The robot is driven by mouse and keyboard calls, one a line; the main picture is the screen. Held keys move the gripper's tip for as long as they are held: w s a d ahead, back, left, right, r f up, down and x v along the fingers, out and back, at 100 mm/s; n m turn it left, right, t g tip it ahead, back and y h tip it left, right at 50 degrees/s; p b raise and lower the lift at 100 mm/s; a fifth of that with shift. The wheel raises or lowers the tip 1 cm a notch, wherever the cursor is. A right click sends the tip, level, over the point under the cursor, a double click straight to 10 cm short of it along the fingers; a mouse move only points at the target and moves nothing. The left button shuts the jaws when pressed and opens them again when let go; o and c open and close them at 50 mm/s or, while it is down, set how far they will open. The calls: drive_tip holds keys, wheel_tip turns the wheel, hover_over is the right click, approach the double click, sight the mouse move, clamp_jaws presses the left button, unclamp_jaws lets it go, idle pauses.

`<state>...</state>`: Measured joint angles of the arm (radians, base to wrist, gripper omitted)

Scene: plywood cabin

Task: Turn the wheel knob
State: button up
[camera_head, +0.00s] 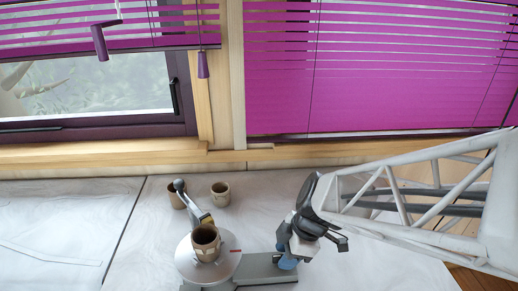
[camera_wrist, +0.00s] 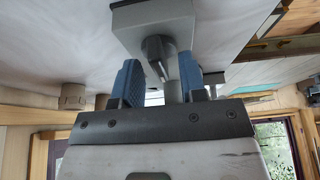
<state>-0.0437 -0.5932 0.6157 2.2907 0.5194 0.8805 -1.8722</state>
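The wheel (camera_head: 222,262) is a grey round disc on a grey base. Its base (camera_head: 262,270) stretches right to below my gripper (camera_head: 287,262). In the wrist view, the grey wheel knob (camera_wrist: 157,50) sticks out of the grey box end (camera_wrist: 135,22) of the base. My gripper (camera_wrist: 160,78) is open, with its blue-padded fingers on either side of the knob. Gaps seem to show beside the knob, so I see no clear grip. In the head view the knob is hidden behind my gripper.
A brown cup (camera_head: 206,240) stands on the disc. A lever-like arm (camera_head: 194,203) rises behind it. Two more cups (camera_head: 176,194) (camera_head: 220,194) stand farther back on the white table (camera_head: 75,225). Purple blinds (camera_head: 375,75) hang at the window. The table's left side is mostly clear.

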drive_tip(key=shift+f, duration=0.15)
clamp_jaws()
